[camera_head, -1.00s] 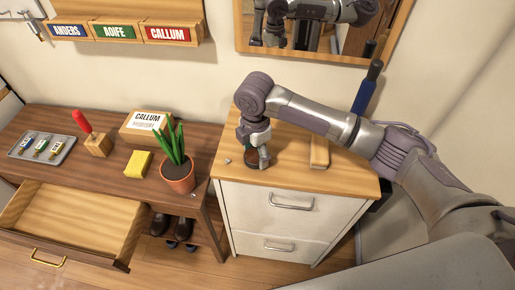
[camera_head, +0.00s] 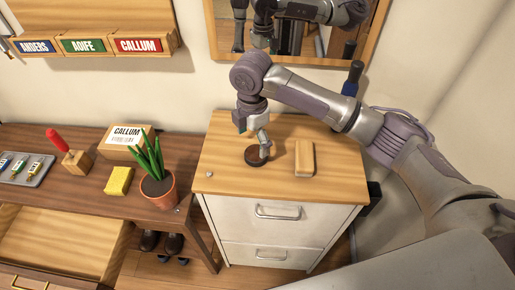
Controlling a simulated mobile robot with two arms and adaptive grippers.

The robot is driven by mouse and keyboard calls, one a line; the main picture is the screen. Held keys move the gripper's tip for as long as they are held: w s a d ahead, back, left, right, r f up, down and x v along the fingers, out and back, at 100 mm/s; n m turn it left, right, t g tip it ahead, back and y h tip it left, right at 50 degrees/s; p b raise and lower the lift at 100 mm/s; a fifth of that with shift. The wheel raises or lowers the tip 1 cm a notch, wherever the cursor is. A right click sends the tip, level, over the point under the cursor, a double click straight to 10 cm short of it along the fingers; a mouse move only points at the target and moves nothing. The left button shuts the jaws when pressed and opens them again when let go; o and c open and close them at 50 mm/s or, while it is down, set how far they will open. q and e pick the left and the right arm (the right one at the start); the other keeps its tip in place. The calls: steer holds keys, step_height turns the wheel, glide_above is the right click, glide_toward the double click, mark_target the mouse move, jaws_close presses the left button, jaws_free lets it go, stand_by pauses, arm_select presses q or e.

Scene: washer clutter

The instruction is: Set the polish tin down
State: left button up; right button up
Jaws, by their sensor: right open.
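The polish tin (camera_head: 255,157) is a small dark round tin with a reddish-brown look. It sits flat on the wooden top of the white cabinet (camera_head: 232,178), left of the middle. My right gripper (camera_head: 262,148) is open and stands just above and beside the tin, its fingers partly covering the tin's right edge. Whether a finger still touches the tin is hard to tell. My left gripper is not in view.
A small grey piece (camera_head: 209,174) lies near the cabinet's left edge. A potted plant (camera_head: 158,190), yellow sponge (camera_head: 119,181) and CALLUM box (camera_head: 127,142) stand on the desk. A mirror (camera_head: 212,45) hangs behind.

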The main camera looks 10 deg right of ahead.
mark_target(253, 151)
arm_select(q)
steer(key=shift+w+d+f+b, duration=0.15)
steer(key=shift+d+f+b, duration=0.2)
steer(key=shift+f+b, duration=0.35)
arm_select(e)
step_height(253, 151, up, 8)
